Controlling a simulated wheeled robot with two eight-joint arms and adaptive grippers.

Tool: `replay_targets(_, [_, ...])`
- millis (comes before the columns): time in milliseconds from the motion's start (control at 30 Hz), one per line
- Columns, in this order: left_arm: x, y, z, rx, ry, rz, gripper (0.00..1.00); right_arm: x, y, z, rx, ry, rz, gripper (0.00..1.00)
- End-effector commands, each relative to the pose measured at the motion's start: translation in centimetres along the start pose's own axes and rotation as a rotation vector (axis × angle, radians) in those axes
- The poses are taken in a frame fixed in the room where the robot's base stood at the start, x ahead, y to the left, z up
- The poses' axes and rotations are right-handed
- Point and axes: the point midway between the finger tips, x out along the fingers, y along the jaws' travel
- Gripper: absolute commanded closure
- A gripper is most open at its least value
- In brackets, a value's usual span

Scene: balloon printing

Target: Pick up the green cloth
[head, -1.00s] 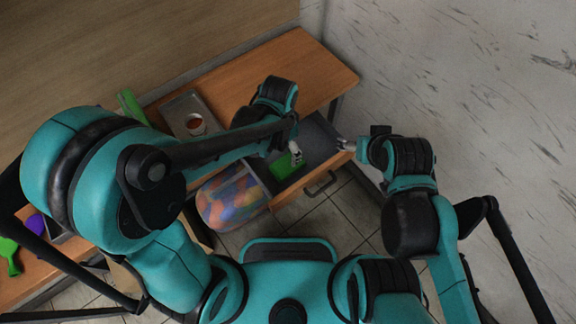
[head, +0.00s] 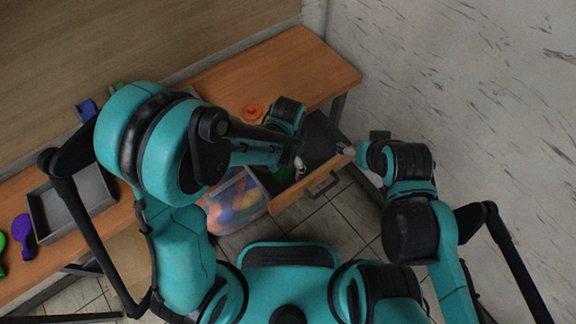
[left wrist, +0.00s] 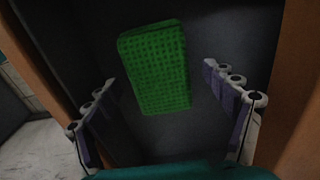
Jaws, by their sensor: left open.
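The green cloth (left wrist: 155,68) is a textured rectangular block lying on the dark floor of the open drawer (head: 307,196). It fills the space ahead of my left gripper (left wrist: 160,80) in the left wrist view. The gripper's fingers are open, one to each side of the cloth and apart from it. In the head view my left gripper (head: 299,170) reaches down into the drawer, and only a sliver of the cloth (head: 284,174) shows beside it. My right gripper (head: 346,149) hangs by the drawer's right edge, too small to tell its opening.
A clear bin of colourful balloons (head: 236,202) stands left of the drawer. The wooden table (head: 310,68) carries an orange round item (head: 252,112), a grey tray (head: 90,190) and a purple balloon-shaped piece (head: 23,232). The drawer walls closely flank my left gripper.

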Motion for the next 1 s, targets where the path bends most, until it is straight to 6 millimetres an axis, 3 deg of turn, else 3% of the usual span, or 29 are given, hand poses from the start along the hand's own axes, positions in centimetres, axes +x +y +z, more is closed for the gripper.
replay_targets(67, [-0.1, 0.0, 0.0, 0.000, 0.000, 0.000, 0.18, -0.1, 0.0, -0.1, 0.000, 0.000, 0.000, 0.26])
replay_targets(233, [-0.1, 0.0, 0.0, 0.000, 0.000, 0.000, 0.63, -0.1, 0.0, -0.1, 0.000, 0.000, 0.000, 0.26])
replay_targets(267, [-0.1, 0.0, 0.0, 0.000, 0.000, 0.000, 0.65, -0.1, 0.0, -0.1, 0.000, 0.000, 0.000, 0.26])
replay_targets(633, [-0.8, 0.0, 0.0, 0.000, 0.000, 0.000, 0.65, -0.4, 0.0, -0.3, 0.000, 0.000, 0.000, 0.26])
replay_targets(1000, [-8.0, 0.0, 0.0, 0.000, 0.000, 0.000, 0.65, -3.1, 0.0, -2.2, 0.000, 0.000, 0.000, 0.26])
